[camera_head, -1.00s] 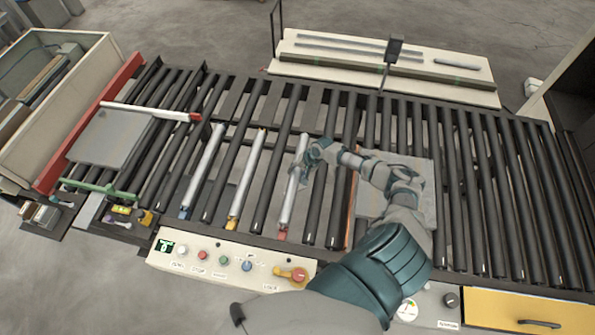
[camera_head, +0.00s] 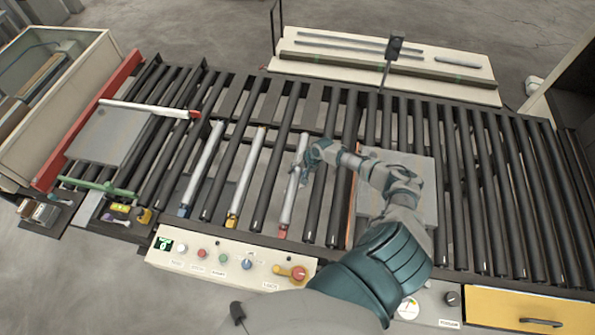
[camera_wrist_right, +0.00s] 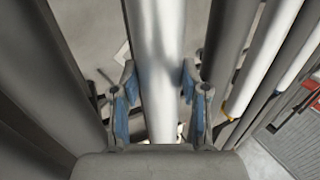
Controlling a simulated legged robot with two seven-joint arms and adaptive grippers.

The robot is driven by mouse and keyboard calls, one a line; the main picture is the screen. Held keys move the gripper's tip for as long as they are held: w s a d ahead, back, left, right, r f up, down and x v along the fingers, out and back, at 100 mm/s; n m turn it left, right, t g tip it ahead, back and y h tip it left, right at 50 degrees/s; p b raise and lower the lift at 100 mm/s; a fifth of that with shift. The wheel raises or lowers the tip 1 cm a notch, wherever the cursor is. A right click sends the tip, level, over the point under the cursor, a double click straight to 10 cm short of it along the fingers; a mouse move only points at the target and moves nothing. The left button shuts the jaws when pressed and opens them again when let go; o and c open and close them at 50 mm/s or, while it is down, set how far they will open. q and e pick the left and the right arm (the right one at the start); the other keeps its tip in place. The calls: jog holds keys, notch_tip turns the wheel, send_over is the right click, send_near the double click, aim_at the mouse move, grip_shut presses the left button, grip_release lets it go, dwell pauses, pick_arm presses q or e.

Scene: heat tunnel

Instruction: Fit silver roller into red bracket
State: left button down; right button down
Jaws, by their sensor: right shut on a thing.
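A silver roller (camera_head: 289,195) lies lengthwise in the conveyor between black rollers, and it also shows in the wrist view (camera_wrist_right: 156,40). A red bracket (camera_head: 282,231) is at its near end; I cannot tell whether that end is fully seated. My right gripper (camera_head: 302,168) is shut on the roller's middle to upper part, with a blue-padded finger on each side in the wrist view (camera_wrist_right: 158,100). The fingers partly cover the roller in the head view. My left gripper is not in view.
Two more silver rollers sit to the left, at a yellow bracket (camera_head: 232,220) and a blue bracket (camera_head: 184,211). A white bar with a red end (camera_head: 150,109) lies across the conveyor. A control panel (camera_head: 225,262) runs along the near edge. A grey plate (camera_head: 412,165) lies right.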

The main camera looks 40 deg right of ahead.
jog(key=shift+f+b, duration=0.35)
jog(key=shift+f, duration=0.2)
jog(key=c, duration=0.5)
grip_release()
jog(key=v, duration=1.1)
jog(key=shift+d+r, duration=0.2)
jog(key=shift+r, duration=0.1)
jog(key=shift+s, duration=0.15)
